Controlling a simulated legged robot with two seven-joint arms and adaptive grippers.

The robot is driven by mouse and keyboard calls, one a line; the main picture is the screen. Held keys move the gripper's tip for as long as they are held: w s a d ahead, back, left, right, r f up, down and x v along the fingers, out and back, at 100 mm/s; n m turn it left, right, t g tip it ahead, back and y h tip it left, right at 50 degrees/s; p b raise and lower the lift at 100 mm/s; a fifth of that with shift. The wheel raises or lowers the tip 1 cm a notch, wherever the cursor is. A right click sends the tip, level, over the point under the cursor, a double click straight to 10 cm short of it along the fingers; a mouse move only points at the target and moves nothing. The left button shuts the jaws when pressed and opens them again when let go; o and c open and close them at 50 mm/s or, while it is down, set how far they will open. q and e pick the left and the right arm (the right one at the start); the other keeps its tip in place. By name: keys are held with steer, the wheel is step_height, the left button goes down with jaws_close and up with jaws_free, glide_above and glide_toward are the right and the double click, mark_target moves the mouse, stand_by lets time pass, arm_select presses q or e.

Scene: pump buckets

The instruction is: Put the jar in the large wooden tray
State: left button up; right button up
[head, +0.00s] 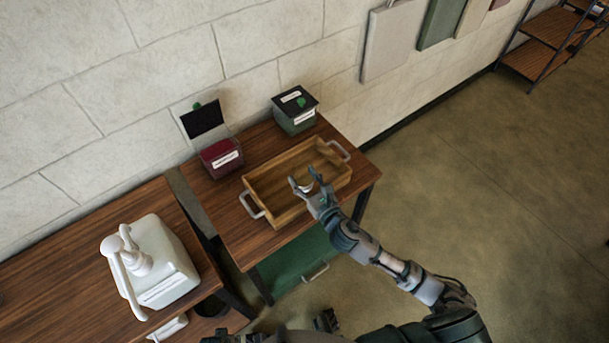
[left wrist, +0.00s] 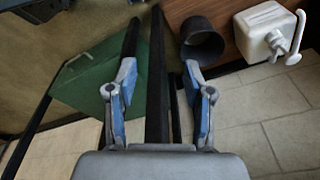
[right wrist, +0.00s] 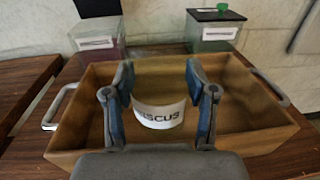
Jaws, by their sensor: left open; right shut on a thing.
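The large wooden tray (head: 262,197) has two grey handles and sits on the right-hand wooden table. My right gripper (head: 303,178) is over the tray, towards its front right side. In the right wrist view it is shut on the jar (right wrist: 158,115), a clear jar with a white label whose visible letters read "ISCUS". The tray's walls (right wrist: 75,125) surround the jar in that view; whether the jar touches the tray floor cannot be told. My left gripper (left wrist: 158,66) is open and empty, low beside the tables.
A red-filled container (head: 221,158) with its dark lid raised and a dark-lidded green container (head: 295,112) stand behind the tray. A white pump bucket (head: 160,265) stands on the left table. A dark round bin (left wrist: 202,42) and a green drawer or box (head: 300,262) are low down.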

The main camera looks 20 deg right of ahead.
mark_target(304, 170)
steer(key=shift+w+d+f, duration=0.1)
steer(key=shift+w+d, duration=0.1)
steer(key=shift+w, duration=0.3)
steer(key=shift+w+d, duration=0.2)
steer(key=shift+w, duration=0.65)
steer(key=shift+w+a, duration=0.1)
steer(key=shift+w, duration=0.05)
steer(key=f+b, duration=0.1)
steer(key=f, duration=0.2)
steer(key=shift+a+b, duration=0.35)
steer(key=shift+d+f, duration=0.1)
steer(key=shift+f, duration=0.1)
steer(key=shift+d, duration=0.5)
steer(key=shift+f, duration=0.1)
steer(key=shift+a+f, duration=0.45)
steer(key=shift+f, duration=0.05)
steer(key=o, duration=1.5)
steer(key=shift+c, duration=0.2)
arm_select(q)
step_height(304, 170, up, 6)
steer(key=shift+a+r, duration=0.25)
steer(key=shift+a, duration=0.15)
arm_select(e)
steer(key=shift+d+f, duration=0.1)
steer(key=shift+d, duration=0.1)
